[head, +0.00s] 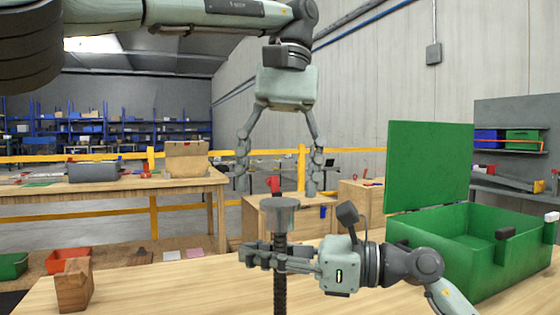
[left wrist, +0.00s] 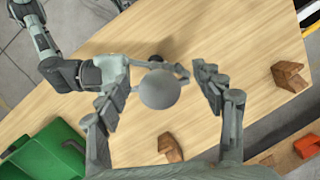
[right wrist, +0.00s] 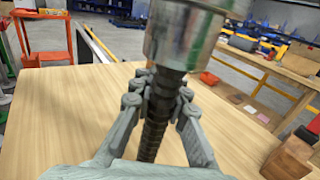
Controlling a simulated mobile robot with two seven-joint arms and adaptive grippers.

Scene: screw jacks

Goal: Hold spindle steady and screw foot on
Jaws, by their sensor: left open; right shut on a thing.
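The dark threaded spindle (head: 280,297) stands upright. The foot (head: 280,213), a round grey metal cap, sits at its top end; whether it is threaded on cannot be told. My right gripper (head: 279,258) is shut on the spindle just below the foot; the spindle also shows in the right wrist view (right wrist: 154,135), with the foot (right wrist: 183,36) close above the fingers. My left gripper (head: 277,186) points down with fingers wide apart, above the foot and not touching it. In the left wrist view the foot (left wrist: 160,89) appears as a round disc between the open fingers.
A green box (head: 465,255) with its lid raised stands at the right of the wooden table (head: 180,297). Red and green bins lie beyond the table's left edge.

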